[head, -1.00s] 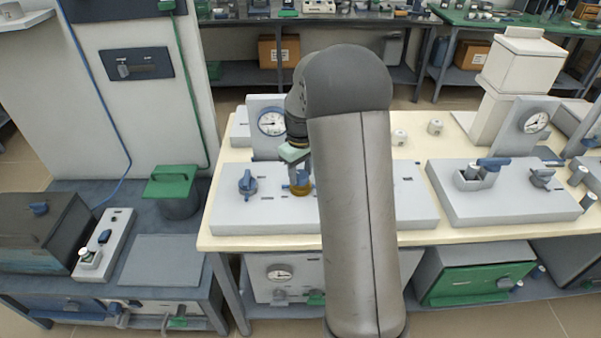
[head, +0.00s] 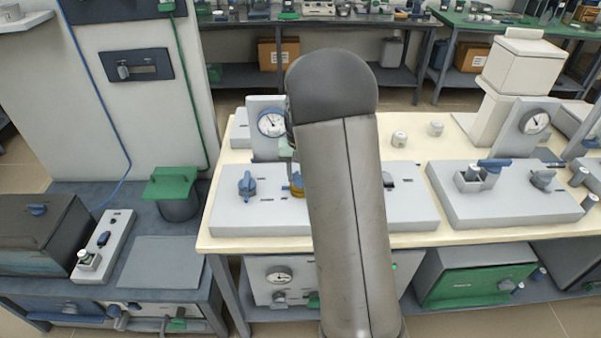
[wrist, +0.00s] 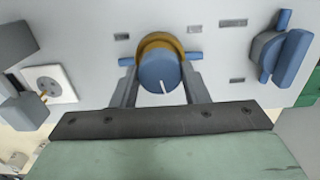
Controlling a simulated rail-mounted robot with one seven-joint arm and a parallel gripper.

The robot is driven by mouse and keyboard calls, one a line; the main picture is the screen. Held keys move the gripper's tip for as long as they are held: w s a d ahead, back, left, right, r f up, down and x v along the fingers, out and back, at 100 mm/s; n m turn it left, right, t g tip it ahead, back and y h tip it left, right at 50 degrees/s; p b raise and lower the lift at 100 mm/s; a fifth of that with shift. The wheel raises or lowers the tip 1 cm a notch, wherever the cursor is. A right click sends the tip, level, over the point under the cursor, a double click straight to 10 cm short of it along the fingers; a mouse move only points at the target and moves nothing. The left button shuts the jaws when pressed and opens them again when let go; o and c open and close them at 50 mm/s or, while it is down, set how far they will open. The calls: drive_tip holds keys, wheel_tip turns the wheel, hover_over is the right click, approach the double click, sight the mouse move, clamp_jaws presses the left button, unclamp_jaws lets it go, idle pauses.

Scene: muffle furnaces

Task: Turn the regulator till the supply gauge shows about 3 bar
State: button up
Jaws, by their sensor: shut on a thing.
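The regulator is a round blue knob (wrist: 157,68) on a brass-coloured collar. It stands on a pale panel (head: 240,215). In the wrist view my gripper (wrist: 159,82) has one finger on each side of the knob and is shut on it. The knob's white mark points down the picture, toward my gripper's palm. In the head view my arm hides most of the knob, and only a bit of the brass collar (head: 297,191) shows. The supply gauge (head: 271,123) stands upright behind the panel, left of my arm. Its needle slants up to the left; its numbers are too small to read.
A blue valve handle (head: 247,184) is left of the regulator on the same panel. A second panel with a gauge (head: 536,122) stands to the right. A green-lidded pot (head: 172,190) stands on the lower bench at left. White jars (head: 399,139) sit behind my arm.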

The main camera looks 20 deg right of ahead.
drive_tip(key=shift+r, duration=0.1)
idle(0.4)
drive_tip(key=o, duration=1)
wheel_tip(320, 180, up, 17)
drive_tip(key=shift+r, duration=0.15)
